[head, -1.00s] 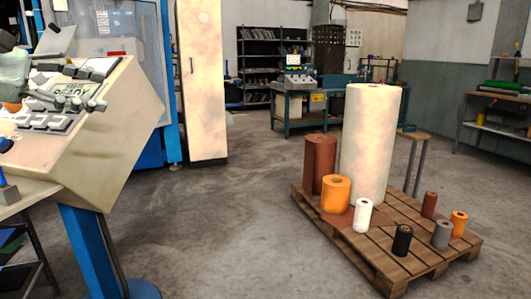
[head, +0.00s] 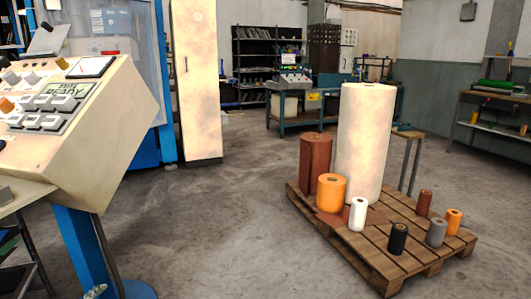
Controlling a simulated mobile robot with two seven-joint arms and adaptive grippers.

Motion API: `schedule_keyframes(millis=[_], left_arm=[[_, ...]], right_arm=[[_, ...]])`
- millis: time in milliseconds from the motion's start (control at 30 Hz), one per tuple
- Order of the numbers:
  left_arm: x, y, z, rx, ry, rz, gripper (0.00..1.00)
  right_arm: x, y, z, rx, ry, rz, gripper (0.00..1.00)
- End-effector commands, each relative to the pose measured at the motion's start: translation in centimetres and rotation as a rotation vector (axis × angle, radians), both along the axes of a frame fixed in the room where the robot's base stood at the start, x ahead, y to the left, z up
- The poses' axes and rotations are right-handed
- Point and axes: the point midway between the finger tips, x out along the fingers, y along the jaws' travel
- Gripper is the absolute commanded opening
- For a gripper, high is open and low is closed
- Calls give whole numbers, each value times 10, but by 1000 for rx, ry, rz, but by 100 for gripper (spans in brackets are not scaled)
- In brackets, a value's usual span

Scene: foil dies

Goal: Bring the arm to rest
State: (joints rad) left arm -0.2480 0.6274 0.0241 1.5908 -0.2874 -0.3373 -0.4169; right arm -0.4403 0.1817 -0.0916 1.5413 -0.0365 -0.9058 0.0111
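The beige control console (head: 108,130) stands at the left, with its sloped panel clear of any gripper. Its small display (head: 67,89) shows READY, with a smaller line above that is hard to read. Rows of grey keys sit below the display. A small grey piece at the bottom edge, in front of the blue post, looks like the tip of my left gripper (head: 95,292). Too little of it shows to tell open from shut. My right gripper is out of view.
A wooden pallet (head: 372,262) at the right bears a tall cream roll (head: 362,140), a brown roll (head: 315,165), an orange roll (head: 331,194) and several small rolls. A tall cream cabinet (head: 197,80) stands behind the console. The grey floor between console and pallet is clear.

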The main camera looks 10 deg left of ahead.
Motion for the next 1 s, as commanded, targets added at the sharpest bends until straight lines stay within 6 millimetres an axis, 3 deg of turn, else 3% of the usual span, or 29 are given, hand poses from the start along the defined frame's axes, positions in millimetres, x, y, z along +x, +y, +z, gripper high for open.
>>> schedule_keyframes(millis=[33, 200, 500, 700, 833, 1000], left_arm=[[-16, -11, -28, -72, 41, 49, 54], [-74, -46, -109, -295, 179, 231, 54], [-189, -140, -217, -623, 435, 552, 54], [-250, -198, -252, -755, 571, 714, 54], [-269, -217, -260, -795, 615, 766, 54], [-274, -221, -262, -803, 625, 780, 54]], right_arm=[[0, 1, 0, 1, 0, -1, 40], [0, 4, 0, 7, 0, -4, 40], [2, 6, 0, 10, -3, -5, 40], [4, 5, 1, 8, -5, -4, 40], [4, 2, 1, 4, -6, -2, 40], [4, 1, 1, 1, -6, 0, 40]])
